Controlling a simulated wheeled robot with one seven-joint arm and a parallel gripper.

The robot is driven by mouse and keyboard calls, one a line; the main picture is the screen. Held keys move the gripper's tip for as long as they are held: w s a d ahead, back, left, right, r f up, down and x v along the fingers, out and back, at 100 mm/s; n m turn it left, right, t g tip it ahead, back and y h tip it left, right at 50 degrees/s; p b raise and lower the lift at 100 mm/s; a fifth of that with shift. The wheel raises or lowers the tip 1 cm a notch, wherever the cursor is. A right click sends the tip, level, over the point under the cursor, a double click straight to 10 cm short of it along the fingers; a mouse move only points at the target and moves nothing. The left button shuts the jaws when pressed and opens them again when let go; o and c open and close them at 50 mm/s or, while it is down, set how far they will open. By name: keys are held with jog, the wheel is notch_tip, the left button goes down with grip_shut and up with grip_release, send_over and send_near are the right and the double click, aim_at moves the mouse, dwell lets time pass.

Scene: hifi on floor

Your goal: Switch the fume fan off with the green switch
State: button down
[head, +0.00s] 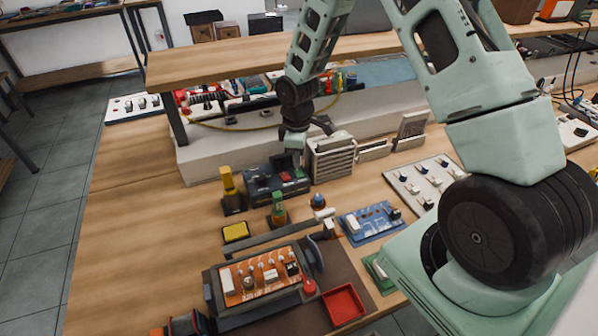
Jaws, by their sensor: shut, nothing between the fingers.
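A black box (262,186) with small red and green parts on its top stands on the workbench, left of centre. A red part (285,177) shows on it; a small green part (299,173) sits to its right, close under my gripper. A pale slatted box (333,160), which looks like the fume fan, stands right beside the black box. My gripper (297,155) is shut and empty, pointing down just above the black box's back right part. Whether it touches the switch cannot be told. The switch's position is too small to read.
A red tray (343,304) lies nearby. A raised shelf (225,62) overhangs behind. The bench's left side is clear.

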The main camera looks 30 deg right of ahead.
aim_at(296, 171)
jog(key=shift+f+b, duration=0.55)
jog(key=shift+f, duration=0.3)
dwell(0.5)
jog(key=shift+r+p, duration=2.9)
jog(key=shift+r, duration=0.65)
jog(key=s+a+r+m+b, duration=0.1)
jog(key=s+a+r+b, duration=0.1)
jog(key=s+a+r, duration=0.6)
jog(key=s+a+r+b, duration=0.1)
jog(key=s+a+r, duration=0.5)
jog(key=s+a, duration=0.45)
jog(key=s+a+r+m+b, duration=0.1)
jog(key=s, duration=0.9)
jog(key=shift+a+r+y, duration=0.25)
jog(key=shift+r+y, duration=0.05)
